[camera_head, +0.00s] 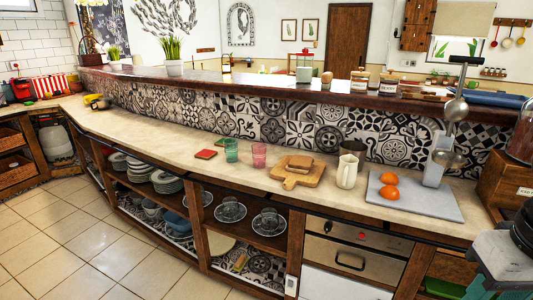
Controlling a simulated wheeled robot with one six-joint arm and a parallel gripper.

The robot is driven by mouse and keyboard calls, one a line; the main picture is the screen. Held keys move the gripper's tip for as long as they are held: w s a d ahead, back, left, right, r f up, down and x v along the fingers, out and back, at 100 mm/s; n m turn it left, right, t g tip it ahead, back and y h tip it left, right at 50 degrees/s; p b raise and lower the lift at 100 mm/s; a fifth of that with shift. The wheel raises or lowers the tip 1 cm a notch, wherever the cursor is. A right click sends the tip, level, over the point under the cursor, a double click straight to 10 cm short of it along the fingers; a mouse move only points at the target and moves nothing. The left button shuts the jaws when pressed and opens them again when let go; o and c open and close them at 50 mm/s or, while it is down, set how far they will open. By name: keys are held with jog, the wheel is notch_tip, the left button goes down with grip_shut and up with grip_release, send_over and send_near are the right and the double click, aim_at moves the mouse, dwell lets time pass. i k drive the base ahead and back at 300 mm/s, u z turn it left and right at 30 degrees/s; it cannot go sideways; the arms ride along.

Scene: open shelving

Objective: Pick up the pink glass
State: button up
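The pink glass (259,155) stands upright on the pale countertop (230,181), near the middle of the head view. It is see-through and looks empty. A green glass (231,150) stands close to its left, with a narrow gap between them. A wooden board (290,180) lies to its right. Part of my arm shows at the lower right edge, far from the pink glass. My gripper's fingers are not in view.
A cream jug (347,172) and a grey slab (413,198) with two orange fruits stand farther right. A tiled wall (272,128) rises behind. Tiled floor (75,240) in front is clear.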

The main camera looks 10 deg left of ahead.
aim_at(259, 150)
jog(key=i, duration=1.45)
